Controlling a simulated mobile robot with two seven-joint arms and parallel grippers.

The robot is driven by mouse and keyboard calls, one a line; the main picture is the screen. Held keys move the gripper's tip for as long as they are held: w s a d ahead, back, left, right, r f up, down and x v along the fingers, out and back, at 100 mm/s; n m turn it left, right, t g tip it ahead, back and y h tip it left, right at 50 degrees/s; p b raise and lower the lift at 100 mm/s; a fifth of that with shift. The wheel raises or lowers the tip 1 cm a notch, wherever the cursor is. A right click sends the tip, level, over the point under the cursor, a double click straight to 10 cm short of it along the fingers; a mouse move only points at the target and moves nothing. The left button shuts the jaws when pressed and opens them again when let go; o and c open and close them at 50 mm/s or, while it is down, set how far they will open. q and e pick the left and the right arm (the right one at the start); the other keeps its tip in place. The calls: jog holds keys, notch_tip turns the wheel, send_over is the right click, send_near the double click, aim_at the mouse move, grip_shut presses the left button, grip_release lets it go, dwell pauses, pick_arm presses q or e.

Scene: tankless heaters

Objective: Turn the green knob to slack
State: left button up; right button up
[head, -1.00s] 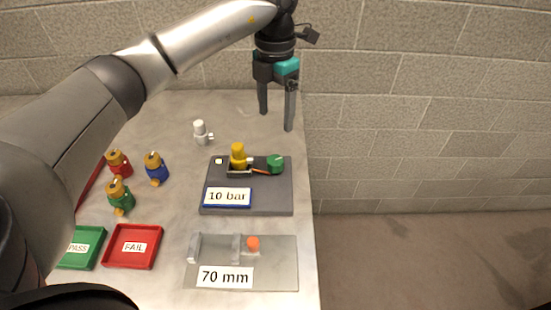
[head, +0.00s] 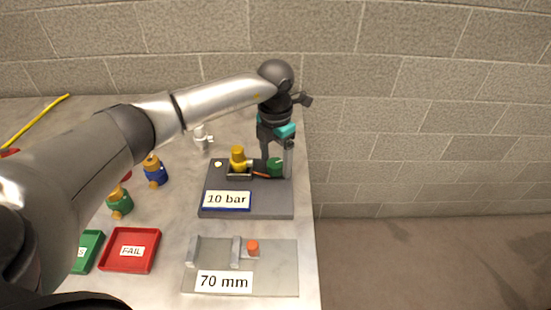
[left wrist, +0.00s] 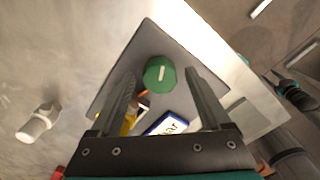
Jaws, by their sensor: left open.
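The green knob (head: 274,167) stands on the dark grey plate (head: 270,202) at its back right. It has a white line on top, seen in the left wrist view (left wrist: 159,74). My left gripper (head: 277,172) points down over it, open, with one finger on each side of the knob. In the left wrist view the knob shows between and beyond the fingertips (left wrist: 160,74). I cannot tell whether the fingers touch it. A "10 bar" label (head: 227,200) lies at the plate's front. My right gripper is not in view.
A yellow-topped part (head: 238,158) sits on the plate left of the knob. A white fitting (head: 201,138) stands behind it. The "70 mm" gauge (head: 275,285), a red FAIL tray (head: 130,250) and blue (head: 155,172) and green (head: 119,204) fittings stand nearby. A block wall rises behind.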

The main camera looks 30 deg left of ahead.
pick_arm(q)
grip_shut()
dwell(0.5)
jog(key=n+p, duration=0.3)
jog(key=n, duration=0.2)
jog(key=shift+r+n, duration=0.15)
jog(key=shift+n, duration=0.25)
jog(key=n+p, duration=0.2)
jog(key=n, duration=0.3)
dwell(0.5)
grip_release()
